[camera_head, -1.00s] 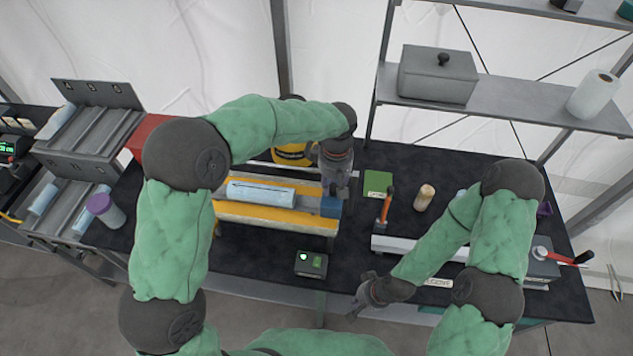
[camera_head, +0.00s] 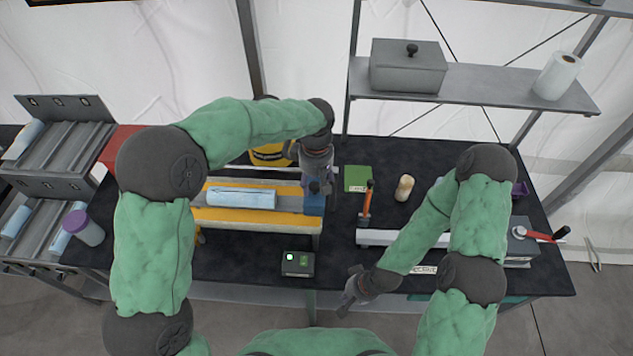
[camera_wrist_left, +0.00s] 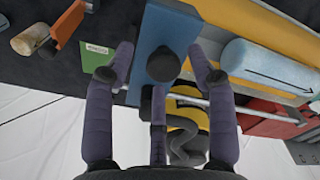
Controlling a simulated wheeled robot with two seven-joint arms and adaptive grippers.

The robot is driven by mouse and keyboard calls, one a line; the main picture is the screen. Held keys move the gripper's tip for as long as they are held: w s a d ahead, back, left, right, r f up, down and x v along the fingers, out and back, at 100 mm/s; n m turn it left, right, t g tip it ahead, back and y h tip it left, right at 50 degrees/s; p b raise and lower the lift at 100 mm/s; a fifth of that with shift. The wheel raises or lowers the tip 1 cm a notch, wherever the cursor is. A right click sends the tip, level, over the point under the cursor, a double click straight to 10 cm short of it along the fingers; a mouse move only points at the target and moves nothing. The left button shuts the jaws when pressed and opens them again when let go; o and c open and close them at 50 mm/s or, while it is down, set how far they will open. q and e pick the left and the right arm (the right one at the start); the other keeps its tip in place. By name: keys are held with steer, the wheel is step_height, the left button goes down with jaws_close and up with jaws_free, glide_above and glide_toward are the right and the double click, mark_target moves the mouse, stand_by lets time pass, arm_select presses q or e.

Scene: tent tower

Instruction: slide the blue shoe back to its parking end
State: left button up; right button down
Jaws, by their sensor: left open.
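The blue shoe (camera_head: 314,205) sits at the right end of the yellow-edged trough (camera_head: 260,221). In the left wrist view the shoe (camera_wrist_left: 172,28) is a blue block with a dark round knob (camera_wrist_left: 163,64). My left gripper (camera_head: 316,184) is over the shoe, fingers pointing down. In the left wrist view its fingers (camera_wrist_left: 160,70) are spread open on either side of the knob; I cannot tell whether they touch it. A pale blue roll (camera_head: 241,197) lies in the trough, left of the shoe. My right gripper (camera_head: 355,293) hangs at the table's front edge, its jaws unclear.
A green pad (camera_head: 357,178), an orange-handled tool (camera_head: 367,203) and a tan cylinder (camera_head: 404,187) stand to the right. A small black box with a green light (camera_head: 298,264) is in front. A yellow-and-black object (camera_head: 268,154) is behind the trough.

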arm_select(q)
step_height(320, 180, up, 12)
steer(key=shift+d+f, duration=0.15)
steer(key=shift+f, duration=0.05)
stand_by(0.7)
